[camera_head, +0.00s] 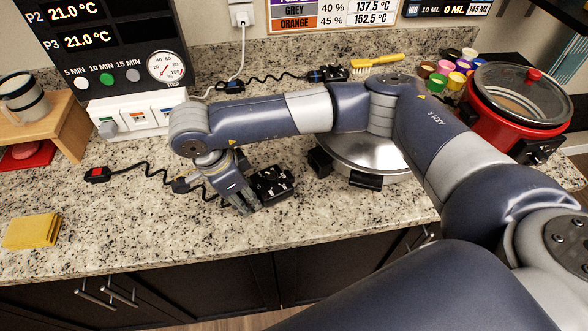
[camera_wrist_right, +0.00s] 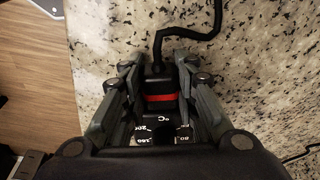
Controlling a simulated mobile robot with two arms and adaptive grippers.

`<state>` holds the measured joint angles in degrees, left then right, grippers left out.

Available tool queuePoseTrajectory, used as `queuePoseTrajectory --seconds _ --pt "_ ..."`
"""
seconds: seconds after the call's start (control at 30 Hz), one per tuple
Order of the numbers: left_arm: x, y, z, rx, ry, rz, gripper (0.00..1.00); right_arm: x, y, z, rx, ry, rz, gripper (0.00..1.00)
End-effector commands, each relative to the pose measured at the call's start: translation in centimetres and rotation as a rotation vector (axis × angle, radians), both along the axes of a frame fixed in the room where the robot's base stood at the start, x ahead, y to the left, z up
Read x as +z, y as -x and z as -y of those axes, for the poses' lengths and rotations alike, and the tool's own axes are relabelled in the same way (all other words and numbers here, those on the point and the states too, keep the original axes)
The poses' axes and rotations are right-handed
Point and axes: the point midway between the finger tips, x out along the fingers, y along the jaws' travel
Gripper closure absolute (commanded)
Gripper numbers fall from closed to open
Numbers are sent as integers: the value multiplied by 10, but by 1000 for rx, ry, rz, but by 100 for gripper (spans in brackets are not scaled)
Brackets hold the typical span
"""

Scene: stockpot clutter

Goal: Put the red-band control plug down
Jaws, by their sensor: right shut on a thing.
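My right gripper (camera_head: 245,208) is low over the front part of the counter. In the wrist view its fingers (camera_wrist_right: 160,100) are shut on the red-band control plug (camera_wrist_right: 160,97), a black body with a red band and a dial marked °C. In the head view the plug's black body with white marks (camera_head: 272,185) sticks out to the right of the fingers. Its red band is hidden there. Its black cable runs left to a small black piece with a red patch (camera_head: 97,175). I cannot tell whether the plug touches the counter. My left gripper is not in view.
A silver round lid or pan (camera_head: 365,160) stands right of the plug, partly behind my arm. A blue-banded plug (camera_head: 330,74) lies at the back. A yellow cloth (camera_head: 32,231) lies front left. The red pot (camera_head: 515,110) is far right. Granite (camera_head: 130,225) left of the gripper is clear.

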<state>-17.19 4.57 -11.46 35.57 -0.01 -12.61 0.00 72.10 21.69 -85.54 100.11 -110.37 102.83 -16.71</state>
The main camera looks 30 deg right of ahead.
Motion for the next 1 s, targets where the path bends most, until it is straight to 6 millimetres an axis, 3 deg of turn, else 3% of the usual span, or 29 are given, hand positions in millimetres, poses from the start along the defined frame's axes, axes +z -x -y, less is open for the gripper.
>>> queuePoseTrajectory --seconds 0.47,0.67,1.0 --pt "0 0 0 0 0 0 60 8 0 7 80 0 2 100" --pt "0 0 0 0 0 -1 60 29 2 26 318 0 4 100" --pt "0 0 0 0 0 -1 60 75 12 66 857 1 6 100"
